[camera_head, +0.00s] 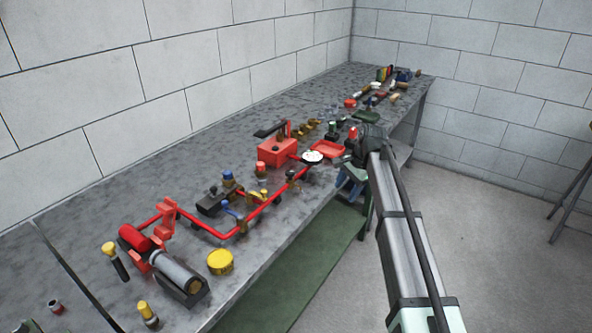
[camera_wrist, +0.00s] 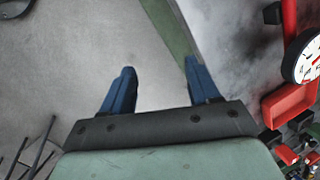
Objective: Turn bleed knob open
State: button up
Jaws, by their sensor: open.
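The fire pumpset stands on the bench, with a red pipe (camera_head: 258,211) running along it. Several small knobs and valves sit on and beside it, among them a blue-topped one (camera_head: 228,176) and a red-topped one (camera_head: 261,168). I cannot tell which is the bleed knob. A white-dialled gauge (camera_head: 312,156) and a red tray (camera_head: 327,148) are at its far end; the gauge (camera_wrist: 308,60) and tray (camera_wrist: 290,105) also show at the right of the wrist view. My gripper (camera_wrist: 162,78) is open and empty, its blue fingers pointing past the bench's front edge over the floor.
The grey bench (camera_head: 110,215) runs along the wall. A red box with a black lever (camera_head: 277,151) stands behind the gauge. A yellow round cap (camera_head: 220,262) and a grey cylinder (camera_head: 178,270) lie nearer. Open floor (camera_head: 480,240) is at the right.

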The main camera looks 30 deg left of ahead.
send_near(290, 172)
jog(key=w+d, duration=0.3)
jog(key=d, duration=0.3)
jog(key=a+r+m+y, duration=0.1)
jog(key=a+r+m, duration=0.15)
jog(key=r, duration=0.25)
jog(key=s+a+f+m, duration=0.1)
jog(key=a+f, duration=0.1)
jog(key=f, duration=0.2)
jog(key=s+a+f+m+g, duration=0.1)
jog(key=f+m, duration=0.1)
jog(key=f, duration=0.2)
jog(key=s+a+f+m, duration=0.1)
jog(key=a+f+m, duration=0.1)
jog(key=f, duration=0.3)
jog(key=shift+s+a, duration=0.1)
jog(key=shift+a, duration=0.2)
jog(key=shift+c, duration=0.2)
jog(key=c, duration=1)
jog(key=shift+g, duration=0.3)
